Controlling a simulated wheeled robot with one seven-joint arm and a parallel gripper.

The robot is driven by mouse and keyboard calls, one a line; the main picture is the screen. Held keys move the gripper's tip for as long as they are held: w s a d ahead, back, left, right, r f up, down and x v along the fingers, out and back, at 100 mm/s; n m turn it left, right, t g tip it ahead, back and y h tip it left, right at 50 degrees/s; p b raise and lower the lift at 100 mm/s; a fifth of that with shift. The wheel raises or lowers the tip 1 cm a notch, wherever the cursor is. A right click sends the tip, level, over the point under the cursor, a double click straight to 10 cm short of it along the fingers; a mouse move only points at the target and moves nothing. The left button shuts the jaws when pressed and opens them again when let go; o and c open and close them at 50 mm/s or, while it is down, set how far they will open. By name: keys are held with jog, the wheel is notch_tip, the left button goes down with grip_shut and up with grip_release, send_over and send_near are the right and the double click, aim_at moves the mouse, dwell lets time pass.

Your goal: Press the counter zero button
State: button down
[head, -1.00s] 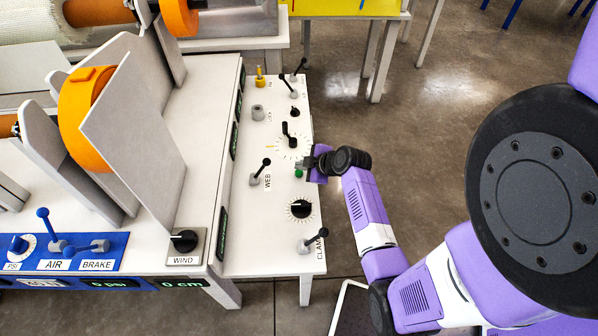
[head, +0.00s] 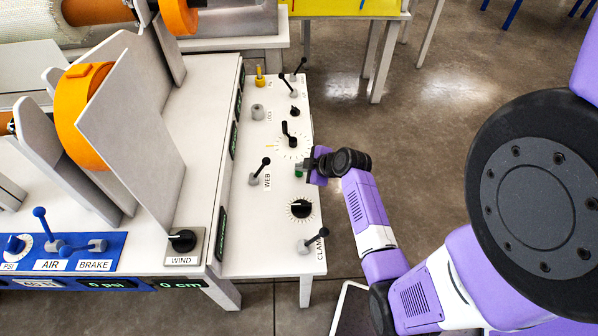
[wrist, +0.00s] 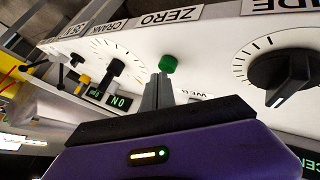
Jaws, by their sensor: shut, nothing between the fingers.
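The green button (wrist: 168,64) sits on the white panel beside the ZERO label (wrist: 175,16) in the wrist view. In the head view the green button (head: 298,174) shows at the panel's right side, partly hidden by my gripper. My gripper (wrist: 158,92) is shut and empty. Its grey fingertips are right by the button in the wrist view, and I cannot tell if they touch it. In the head view my gripper (head: 304,167) reaches in from the right over the panel edge.
A black dial (head: 300,208) is below the button and a black knob lever (head: 290,138) above it. The WEB lever (head: 260,170) stands to the left. The CLAMP lever (head: 314,240) is near the panel's front. Open floor lies to the right.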

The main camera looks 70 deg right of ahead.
aim_at(301, 173)
jog(key=shift+f+b, duration=0.45)
jog(key=shift+f, duration=0.1)
jog(key=shift+r, duration=0.15)
dwell(0.8)
jog(key=shift+r+p, duration=0.8)
jog(key=shift+r, duration=0.1)
jog(key=shift+r, duration=0.1)
jog(key=shift+r+p, duration=1.95)
jog(key=shift+r, duration=0.55)
